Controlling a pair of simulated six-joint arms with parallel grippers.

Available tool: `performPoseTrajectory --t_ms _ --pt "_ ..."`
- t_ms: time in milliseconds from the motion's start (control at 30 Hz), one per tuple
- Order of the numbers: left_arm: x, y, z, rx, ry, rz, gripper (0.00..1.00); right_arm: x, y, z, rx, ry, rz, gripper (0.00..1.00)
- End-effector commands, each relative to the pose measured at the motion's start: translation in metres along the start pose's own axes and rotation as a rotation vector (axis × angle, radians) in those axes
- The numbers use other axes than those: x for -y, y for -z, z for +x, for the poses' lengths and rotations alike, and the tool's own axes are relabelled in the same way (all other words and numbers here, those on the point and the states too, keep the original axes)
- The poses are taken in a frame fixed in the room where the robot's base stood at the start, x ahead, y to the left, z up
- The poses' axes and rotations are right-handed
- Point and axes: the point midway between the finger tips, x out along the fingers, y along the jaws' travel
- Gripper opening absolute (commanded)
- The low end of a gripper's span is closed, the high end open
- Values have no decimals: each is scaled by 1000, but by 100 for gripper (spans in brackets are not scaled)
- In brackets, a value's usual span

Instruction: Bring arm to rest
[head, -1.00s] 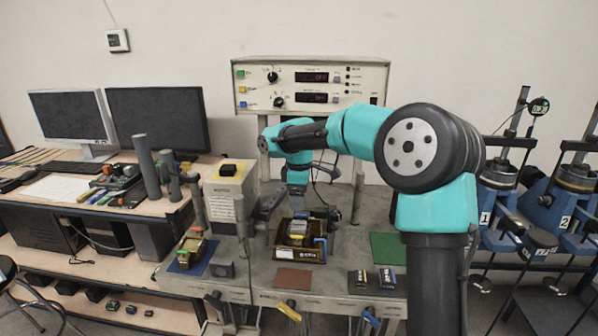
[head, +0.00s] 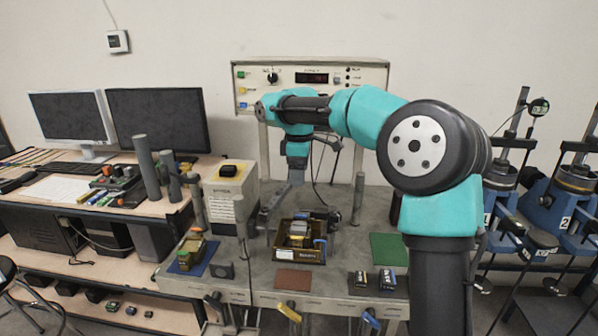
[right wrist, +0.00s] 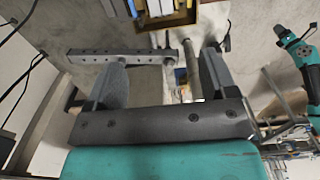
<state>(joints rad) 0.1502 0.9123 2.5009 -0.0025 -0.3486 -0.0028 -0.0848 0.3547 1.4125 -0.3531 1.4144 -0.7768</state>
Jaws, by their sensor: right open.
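My right arm (head: 365,115) comes in from the right in the head view and reaches over the grey bench, with its wrist pointing down. My right gripper (right wrist: 162,75) is open in the right wrist view, its two grey fingers well apart with nothing between them. In the head view the right gripper (head: 296,178) hangs above and behind the dark tray (head: 302,259), clear of it. The tray holds several small blocks in yellow, grey and blue. My left gripper is not in view.
A blue mat (head: 198,265), a brown mat (head: 293,280) and a green mat (head: 388,249) lie on the bench. Upright posts flank the arm.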

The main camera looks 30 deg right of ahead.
Motion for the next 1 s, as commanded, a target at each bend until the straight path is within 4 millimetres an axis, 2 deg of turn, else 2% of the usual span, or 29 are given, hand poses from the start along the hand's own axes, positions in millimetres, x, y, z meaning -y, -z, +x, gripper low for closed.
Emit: performPoseTrajectory --t_ms 500,633,767,867,900,1000 --pt "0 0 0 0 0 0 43 0 0 0 0 0 0 78" --pt "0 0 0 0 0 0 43 3 8 0 -12 1 -5 78" --pt "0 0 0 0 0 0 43 16 41 -2 -60 11 -18 78" --pt "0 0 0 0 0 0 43 35 82 -4 -125 27 -34 78" --pt "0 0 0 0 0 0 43 45 102 -5 -155 37 -39 78" --pt "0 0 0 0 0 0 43 74 151 4 -226 78 -46 78"
